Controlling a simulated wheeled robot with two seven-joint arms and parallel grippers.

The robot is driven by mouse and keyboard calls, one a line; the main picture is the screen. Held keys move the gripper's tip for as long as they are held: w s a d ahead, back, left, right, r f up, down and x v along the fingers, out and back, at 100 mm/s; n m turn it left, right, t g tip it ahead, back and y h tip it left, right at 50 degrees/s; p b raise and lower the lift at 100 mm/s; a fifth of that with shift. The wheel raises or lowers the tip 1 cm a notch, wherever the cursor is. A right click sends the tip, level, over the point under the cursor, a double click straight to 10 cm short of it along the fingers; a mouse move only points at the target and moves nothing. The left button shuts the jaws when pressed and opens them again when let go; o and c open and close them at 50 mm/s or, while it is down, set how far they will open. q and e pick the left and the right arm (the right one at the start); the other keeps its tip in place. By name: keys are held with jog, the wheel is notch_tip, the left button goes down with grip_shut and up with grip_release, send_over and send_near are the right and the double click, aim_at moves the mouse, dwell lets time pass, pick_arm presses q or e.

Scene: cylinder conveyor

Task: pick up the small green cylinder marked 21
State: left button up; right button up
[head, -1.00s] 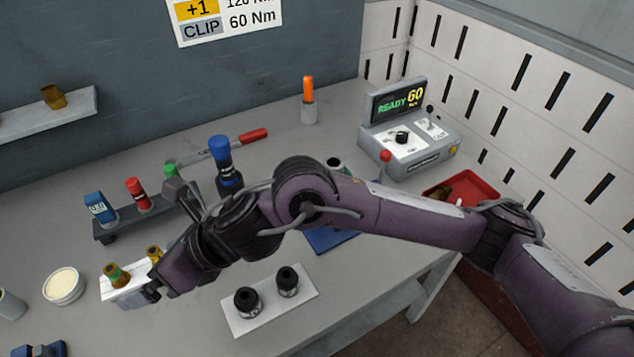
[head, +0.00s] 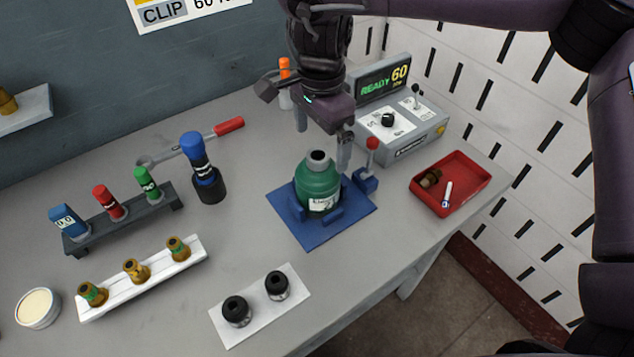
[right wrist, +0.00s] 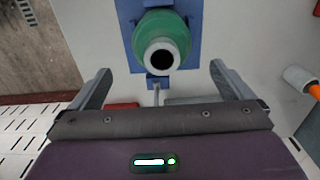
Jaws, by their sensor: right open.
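A small green cylinder (head: 148,184) stands at the right end of a dark rack (head: 130,219), beside a red one; its marking is too small to read. A larger green bottle-shaped cylinder (head: 318,186) with a grey neck stands upright in a blue fixture (head: 285,219); its label is not legible. My right gripper (head: 322,138) is open and empty, just above and behind this bottle. In the right wrist view the bottle (right wrist: 180,28) shows beyond the open fingers (right wrist: 160,72), apart from them. My left gripper is not in view.
A control box (head: 405,130) and a red lever (head: 370,158) stand close to the right gripper. A red tray (head: 462,190) lies to the right. A tall blue-capped cylinder (head: 200,165) and a red-handled wrench (head: 228,127) are near the rack.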

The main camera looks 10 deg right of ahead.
aim_at(318, 161)
jog(key=f+p, duration=0.1)
jog(key=f, duration=0.1)
jog(key=f+p, duration=0.1)
jog(key=f, duration=0.2)
jog(key=shift+a+f, duration=0.2)
jog(key=shift+f, duration=0.4)
jog(key=c, duration=2)
jog(key=shift+w+r, duration=0.15)
jog(key=shift+c, duration=0.2)
